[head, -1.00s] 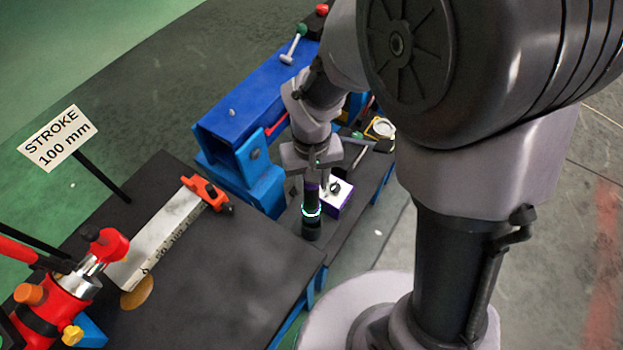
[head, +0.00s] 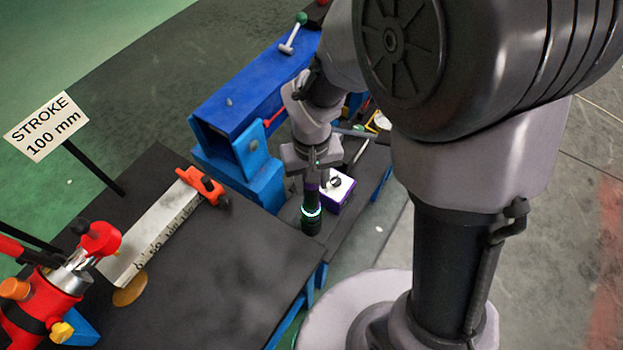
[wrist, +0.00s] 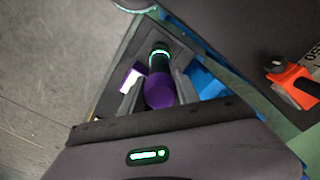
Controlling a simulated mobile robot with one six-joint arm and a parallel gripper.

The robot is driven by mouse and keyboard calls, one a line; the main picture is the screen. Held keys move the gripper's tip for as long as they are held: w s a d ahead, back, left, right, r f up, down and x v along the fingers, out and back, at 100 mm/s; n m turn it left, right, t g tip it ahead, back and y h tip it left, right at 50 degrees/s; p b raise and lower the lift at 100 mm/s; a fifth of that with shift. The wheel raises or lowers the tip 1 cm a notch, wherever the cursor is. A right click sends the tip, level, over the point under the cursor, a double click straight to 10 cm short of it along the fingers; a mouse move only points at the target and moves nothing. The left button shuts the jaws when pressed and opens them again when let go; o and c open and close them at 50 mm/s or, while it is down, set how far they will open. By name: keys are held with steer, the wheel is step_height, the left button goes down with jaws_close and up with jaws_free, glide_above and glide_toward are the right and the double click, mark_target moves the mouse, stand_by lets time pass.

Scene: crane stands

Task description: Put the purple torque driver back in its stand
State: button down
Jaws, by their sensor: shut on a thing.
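The torque driver (head: 311,216) has a black body, a glowing green-white ring and a purple end. It hangs upright with its black end down. My gripper (head: 312,180) is shut on its purple upper part. In the wrist view the purple end (wrist: 159,93) lies between the two fingers of my gripper (wrist: 157,88), with the ring and black body beyond. The block also shows in the wrist view (wrist: 132,80), partly hidden by a finger.
A blue beam (head: 245,110) on a blue support is behind the driver. A dark table (head: 210,270) at left carries a ruler (head: 150,235), an orange-red clamp (head: 203,186) and a red jack (head: 45,300). A "STROKE 100 mm" sign (head: 45,127) stands at far left.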

steer(key=shift+f+b, duration=1.1)
steer(key=shift+f, duration=0.3)
steer(key=c, duration=0.8)
jaws_free()
step_height(320, 180, up, 5)
steer(key=p, duration=0.4)
steer(key=shift+r+p, duration=0.2)
steer(key=shift+p, duration=0.1)
steer(key=shift+f, duration=0.15)
